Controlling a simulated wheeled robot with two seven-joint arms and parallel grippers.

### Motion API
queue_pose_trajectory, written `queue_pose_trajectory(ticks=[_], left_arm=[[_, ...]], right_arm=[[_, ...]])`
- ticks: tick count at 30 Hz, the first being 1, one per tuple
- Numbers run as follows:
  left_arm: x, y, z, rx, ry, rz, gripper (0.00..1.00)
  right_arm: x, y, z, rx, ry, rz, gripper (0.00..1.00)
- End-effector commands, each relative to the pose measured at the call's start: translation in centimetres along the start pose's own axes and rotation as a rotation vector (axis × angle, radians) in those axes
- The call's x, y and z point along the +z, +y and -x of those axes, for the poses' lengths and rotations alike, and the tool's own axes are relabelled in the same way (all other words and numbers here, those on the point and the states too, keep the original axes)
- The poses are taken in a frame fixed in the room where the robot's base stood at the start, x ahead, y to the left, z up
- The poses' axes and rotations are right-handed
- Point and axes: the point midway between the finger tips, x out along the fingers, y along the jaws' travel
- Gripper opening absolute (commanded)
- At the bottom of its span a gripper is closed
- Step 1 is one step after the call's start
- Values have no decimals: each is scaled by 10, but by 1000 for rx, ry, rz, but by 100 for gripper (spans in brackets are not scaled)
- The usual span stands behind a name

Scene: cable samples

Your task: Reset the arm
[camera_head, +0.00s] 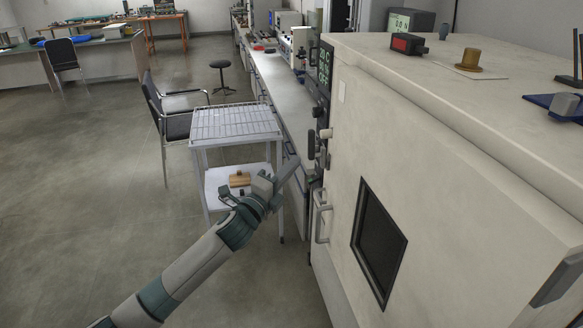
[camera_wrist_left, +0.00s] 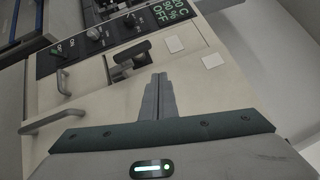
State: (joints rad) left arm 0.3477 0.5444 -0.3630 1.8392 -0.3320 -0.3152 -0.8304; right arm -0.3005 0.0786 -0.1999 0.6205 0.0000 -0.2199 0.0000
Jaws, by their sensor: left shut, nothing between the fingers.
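My left arm reaches in from the bottom of the head view. Its gripper (camera_head: 288,170) is in front of the trolley and beside the large beige test chamber (camera_head: 440,150). In the left wrist view the two fingers (camera_wrist_left: 158,82) are together with nothing between them. They point at the chamber's front, near a latch handle (camera_wrist_left: 128,65) below the control panel. I cannot tell whether the fingertips touch it. The chamber door, with a dark window (camera_head: 379,243), looks closed. My right gripper is not in view.
A white two-tier trolley (camera_head: 235,124) stands behind my left gripper, with a tan block (camera_head: 239,179) on its lower shelf. A chair (camera_head: 160,112) and a stool (camera_head: 222,78) are further back. A long bench (camera_head: 275,80) runs beyond the chamber.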

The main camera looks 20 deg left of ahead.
Motion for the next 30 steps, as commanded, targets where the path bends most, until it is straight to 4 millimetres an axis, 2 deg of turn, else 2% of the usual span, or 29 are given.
queue_pose_trajectory(ticks=[9,11,14,17,20,23,26,30], left_arm=[[0,3,0,4,-1,4,0],[0,9,1,14,-3,13,0],[0,30,3,45,-10,45,0],[0,65,8,99,-25,98,0],[-1,113,19,173,-48,175,0],[-4,170,37,262,-79,263,0],[-10,230,62,354,-118,358,0],[-21,307,104,477,-181,484,0]], right_arm=[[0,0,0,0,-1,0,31],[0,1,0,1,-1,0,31],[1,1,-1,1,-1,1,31],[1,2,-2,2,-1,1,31],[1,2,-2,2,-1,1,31],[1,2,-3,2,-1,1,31],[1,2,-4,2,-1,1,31],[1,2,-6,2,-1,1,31]])
